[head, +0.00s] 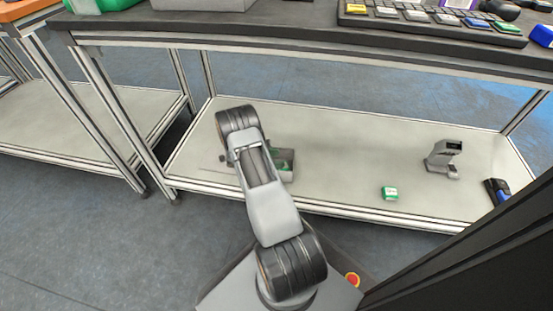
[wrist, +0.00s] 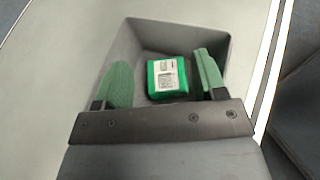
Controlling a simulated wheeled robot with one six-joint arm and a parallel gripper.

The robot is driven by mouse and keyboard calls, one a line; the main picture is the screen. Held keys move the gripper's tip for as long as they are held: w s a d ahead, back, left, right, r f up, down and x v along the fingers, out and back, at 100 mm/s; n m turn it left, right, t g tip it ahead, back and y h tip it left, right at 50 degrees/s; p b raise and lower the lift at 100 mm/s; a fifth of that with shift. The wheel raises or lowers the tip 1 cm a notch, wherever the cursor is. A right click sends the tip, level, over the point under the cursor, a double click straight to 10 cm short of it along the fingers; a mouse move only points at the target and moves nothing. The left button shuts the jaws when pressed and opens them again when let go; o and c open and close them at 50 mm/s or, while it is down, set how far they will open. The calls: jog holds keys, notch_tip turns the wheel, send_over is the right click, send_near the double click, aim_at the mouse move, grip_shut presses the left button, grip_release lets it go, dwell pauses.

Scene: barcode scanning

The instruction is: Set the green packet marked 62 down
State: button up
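A green packet (wrist: 167,77) with a white barcode label shows in the wrist view, inside a grey tray (wrist: 190,40) with sloping walls. I cannot read a number on it. My gripper (wrist: 160,72) is open, with its two green fingers on either side of the packet. A clear gap shows at the left finger and a narrower one at the right. In the head view the tray (head: 289,158) is partly hidden behind my arm. Another small green-and-white packet (head: 390,193) sits on the lower shelf to the right; its marking is too small to read.
The pale lower shelf (head: 340,165) has free room between the tray and a grey scanner stand (head: 443,160). A blue-and-black device (head: 497,190) lies at the shelf's right end. The dark tabletop (head: 290,20) overhangs above, holding a rack (head: 430,22) of small packets.

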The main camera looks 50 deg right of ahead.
jog(key=shift+s+f, duration=0.1)
jog(key=shift+f, duration=0.25)
jog(key=shift+r, duration=0.3)
jog(key=r+p+v, duration=0.1)
jog(key=p+v, duration=0.3)
jog(key=v, duration=0.8)
jog(key=a+r+m+t+y, duration=0.1)
jog(key=a+r+m+y, duration=0.3)
jog(key=r, duration=0.5)
jog(key=s+a+r+m+t+y, duration=0.4)
jog(key=s+a+r, duration=0.3)
jog(key=a, duration=0.3)
jog(key=s+a+r+m+t+y, duration=0.3)
jog(key=s+a+r+m+t, duration=0.1)
jog(key=s+a+r, duration=0.4)
jog(key=shift+a+r+t+y, duration=0.3)
jog(key=shift+a+r+y, duration=0.1)
jog(key=shift+a+r, duration=0.5)
jog(key=shift+s, duration=0.15)
jog(key=w+p+v, duration=0.3)
jog(key=p+v, duration=1)
jog(key=w+r+p+v, duration=0.1)
jog(key=w+p+v, duration=0.2)
jog(key=p+v, duration=0.9)
jog(key=w+r+p+v, duration=0.1)
jog(key=w+p+v, duration=0.2)
jog(key=p+v, duration=1)
jog(key=shift+a+r+t+p, duration=0.25)
jog(key=shift+r+t+p, duration=0.15)
jog(key=shift+r, duration=0.3)
